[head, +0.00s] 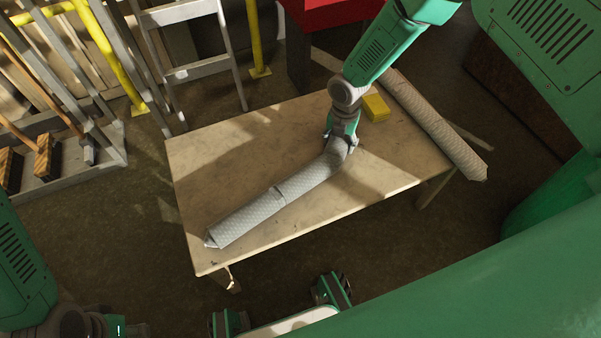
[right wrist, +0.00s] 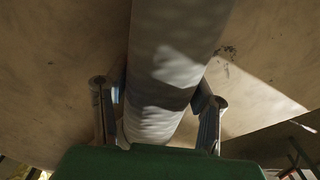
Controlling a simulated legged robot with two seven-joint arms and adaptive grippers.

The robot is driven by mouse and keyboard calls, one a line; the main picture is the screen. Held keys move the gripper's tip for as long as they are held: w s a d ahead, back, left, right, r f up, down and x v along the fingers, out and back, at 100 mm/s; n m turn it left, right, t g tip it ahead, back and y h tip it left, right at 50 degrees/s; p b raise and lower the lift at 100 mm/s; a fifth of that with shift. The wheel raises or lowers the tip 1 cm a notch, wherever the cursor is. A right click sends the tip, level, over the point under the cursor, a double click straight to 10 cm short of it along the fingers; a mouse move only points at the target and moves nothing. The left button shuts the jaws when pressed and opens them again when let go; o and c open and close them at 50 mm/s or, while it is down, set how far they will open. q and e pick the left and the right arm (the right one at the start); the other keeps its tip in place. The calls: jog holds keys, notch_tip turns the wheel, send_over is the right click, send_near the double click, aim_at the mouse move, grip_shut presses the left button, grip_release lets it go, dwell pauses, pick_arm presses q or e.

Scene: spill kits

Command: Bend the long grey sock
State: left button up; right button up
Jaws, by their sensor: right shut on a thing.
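A long grey sock (head: 260,208) lies slantwise across the pale table, from near its front left corner towards the middle. A crease crosses it partway along, and its line turns slightly upward near my right gripper. My right gripper (head: 341,147) is shut around the sock's far right end. In the right wrist view, the sock (right wrist: 170,65) runs between the two fingers (right wrist: 158,115), one on each side. The far tip of the sock is hidden by the gripper. My left arm shows at the lower left, but its gripper cannot be made out.
The table (head: 215,160) has bare room left of and behind the sock. A second grey roll (head: 435,128) lies along its right edge, with its near end overhanging. A yellow block (head: 376,107) sits between them. A red box (head: 325,14) and a ladder (head: 200,68) stand behind.

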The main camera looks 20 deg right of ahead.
jog(key=shift+w+a+n+b, duration=0.25)
jog(key=shift+a+n+b, duration=0.1)
jog(key=shift+n, duration=0.45)
jog(key=shift+w+a+f+n, duration=0.15)
jog(key=shift+a+n, duration=0.1)
jog(key=shift+n, duration=0.15)
jog(key=shift+a+n+b, duration=0.1)
jog(key=shift+n+b, duration=0.2)
jog(key=shift+w+a, duration=0.1)
jog(key=shift+w+a+n, duration=0.1)
jog(key=shift+a+n, duration=0.1)
jog(key=shift+n, duration=0.3)
jog(key=shift+a, duration=0.1)
jog(key=o, duration=0.9)
